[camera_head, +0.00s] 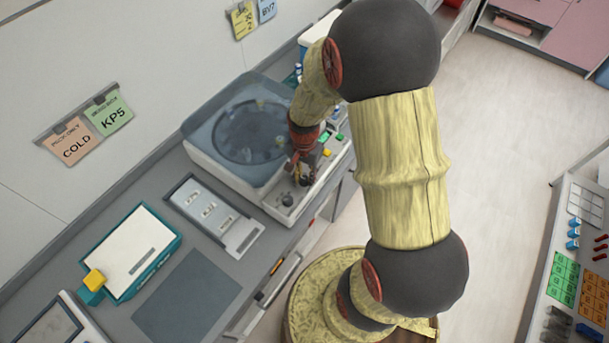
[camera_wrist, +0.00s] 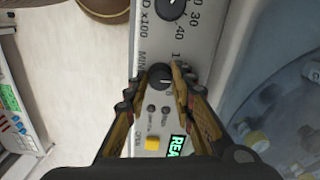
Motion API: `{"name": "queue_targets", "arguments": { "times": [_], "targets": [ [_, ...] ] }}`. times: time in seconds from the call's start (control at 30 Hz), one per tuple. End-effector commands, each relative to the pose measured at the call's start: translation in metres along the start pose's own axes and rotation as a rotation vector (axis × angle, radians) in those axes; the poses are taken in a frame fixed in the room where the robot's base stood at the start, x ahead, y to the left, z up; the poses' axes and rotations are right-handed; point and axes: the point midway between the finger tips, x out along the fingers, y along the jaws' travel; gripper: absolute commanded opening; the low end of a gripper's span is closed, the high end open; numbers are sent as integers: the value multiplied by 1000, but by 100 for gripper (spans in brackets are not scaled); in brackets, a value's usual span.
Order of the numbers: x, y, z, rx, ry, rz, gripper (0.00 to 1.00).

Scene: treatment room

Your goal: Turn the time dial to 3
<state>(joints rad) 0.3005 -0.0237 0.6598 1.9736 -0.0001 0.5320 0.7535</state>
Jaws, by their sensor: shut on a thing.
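The time dial (camera_wrist: 160,77) is a small black knob on the pale front panel, beside the letters "MIN" in the wrist view. My gripper (camera_wrist: 159,80) has one finger on each side of it and is shut on it. A light pointer mark shows on the knob, but its exact setting cannot be read; most of its scale is hidden by the fingers. In the head view my gripper (camera_head: 303,176) is down at the panel of the centrifuge (camera_head: 222,172) and hides the dial.
A second black dial (camera_wrist: 170,8), marked "x100" with 30 and 40, sits beside the time dial. A yellow button (camera_wrist: 152,143) and a green display (camera_wrist: 177,145) are nearby. The centrifuge's clear lid (camera_head: 240,120) is beside my gripper. A metal tray (camera_head: 212,215) lies on the counter.

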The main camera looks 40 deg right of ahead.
Motion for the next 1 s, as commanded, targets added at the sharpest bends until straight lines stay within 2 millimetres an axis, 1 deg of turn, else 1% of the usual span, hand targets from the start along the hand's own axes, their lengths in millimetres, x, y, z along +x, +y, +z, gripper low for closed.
{"name": "queue_targets", "arguments": {
  "times": [0.2, 0.6, 0.63, 0.93, 1.0],
  "targets": [
    [0, 0, 0, 35, 0, -1, 0],
    [0, -1, 0, 38, 0, -1, 0],
    [0, -1, 0, 38, 0, -1, 26],
    [0, 0, 0, 38, 0, 0, 44],
    [0, 0, 0, 38, 0, 0, 44]
  ]
}}
